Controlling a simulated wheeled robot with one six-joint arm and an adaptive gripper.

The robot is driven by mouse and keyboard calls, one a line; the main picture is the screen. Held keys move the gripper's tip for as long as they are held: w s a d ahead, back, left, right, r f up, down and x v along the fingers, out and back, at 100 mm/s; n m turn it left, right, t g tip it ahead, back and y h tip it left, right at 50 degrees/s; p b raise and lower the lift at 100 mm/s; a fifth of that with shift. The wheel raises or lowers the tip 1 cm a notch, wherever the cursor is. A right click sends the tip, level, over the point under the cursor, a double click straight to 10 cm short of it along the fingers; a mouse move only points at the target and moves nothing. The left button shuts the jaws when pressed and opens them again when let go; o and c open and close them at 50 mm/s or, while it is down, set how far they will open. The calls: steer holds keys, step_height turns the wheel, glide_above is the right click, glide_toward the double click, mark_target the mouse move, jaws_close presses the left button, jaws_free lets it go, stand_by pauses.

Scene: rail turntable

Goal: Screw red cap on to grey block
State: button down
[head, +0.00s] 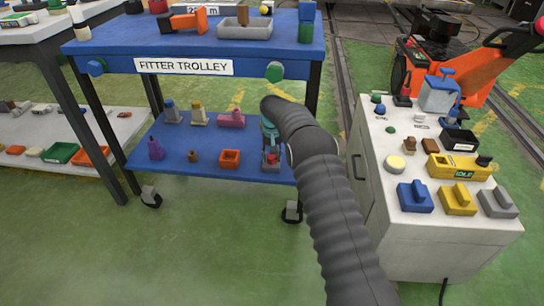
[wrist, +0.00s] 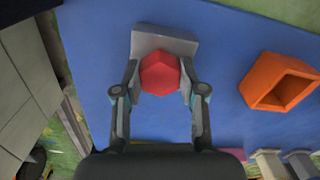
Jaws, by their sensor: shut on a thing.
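The red cap (wrist: 161,74) is a faceted red piece between the two fingers of my gripper (wrist: 160,80), which is shut on it from both sides. The grey block (wrist: 165,42) lies just beyond the cap in the wrist view, and the cap covers part of it. In the head view, my gripper (head: 270,147) points down over the right end of the trolley's lower blue shelf. The red cap (head: 271,156) shows small between the fingers, right above the grey block (head: 270,167). I cannot tell whether the cap is seated on the block.
An orange open box (head: 229,159) stands left of my gripper on the blue shelf (head: 200,165); it also shows in the wrist view (wrist: 278,82). Purple, yellow, pink and grey pieces stand farther left and behind. A trolley leg (head: 312,100) is close on the right. A white cabinet (head: 405,225) stands right.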

steer(key=shift+m, duration=0.6)
steer(key=c, duration=0.6)
jaws_free()
steer(key=shift+r, duration=0.1)
